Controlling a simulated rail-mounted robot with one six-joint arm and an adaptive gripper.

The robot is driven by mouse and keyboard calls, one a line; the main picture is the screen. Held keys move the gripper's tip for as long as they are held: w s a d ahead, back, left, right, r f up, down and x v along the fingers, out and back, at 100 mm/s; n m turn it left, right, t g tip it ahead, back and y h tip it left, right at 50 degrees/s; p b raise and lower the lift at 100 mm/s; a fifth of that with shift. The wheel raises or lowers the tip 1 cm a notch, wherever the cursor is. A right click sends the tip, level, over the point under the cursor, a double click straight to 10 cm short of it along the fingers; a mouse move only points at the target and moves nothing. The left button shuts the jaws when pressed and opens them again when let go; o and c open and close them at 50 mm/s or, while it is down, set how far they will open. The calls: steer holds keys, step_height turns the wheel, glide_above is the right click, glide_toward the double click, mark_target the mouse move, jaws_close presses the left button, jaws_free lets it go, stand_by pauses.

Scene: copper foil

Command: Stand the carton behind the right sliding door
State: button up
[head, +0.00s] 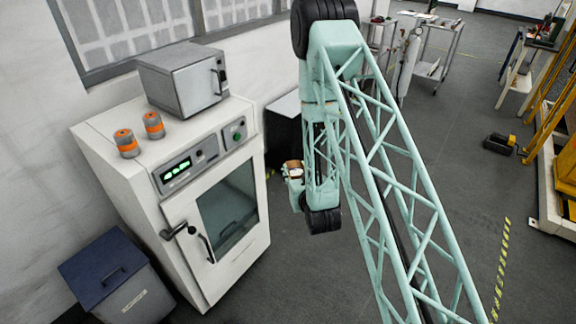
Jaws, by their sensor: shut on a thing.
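My gripper (293,175) is in the middle of the head view, beside my mint-green arm and to the right of the white oven-like cabinet. It is small and partly covered by my arm. It is shut on a small brown and white thing, which looks like the carton (292,166), held in the air. Its fingers cannot be made out clearly. I cannot make out a right sliding door; a dark cabinet with a light top (284,104) stands behind the gripper, partly hidden by my arm and the white cabinet.
The white cabinet (120,170) has a glass-windowed door with handles. A grey box-shaped appliance (180,75) and two orange-banded cylinders (127,143) sit on top. A blue-lidded bin (120,280) stands at lower left.

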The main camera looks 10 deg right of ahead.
steer(key=shift+d+f+b, duration=0.15)
steer(key=shift+f+b, duration=1.1)
steer(key=shift+f, duration=0.3)
steer(key=shift+d+f+b, duration=0.1)
steer(key=shift+f+b, duration=1.15)
steer(key=shift+f, duration=0.25)
steer(key=shift+s, duration=0.2)
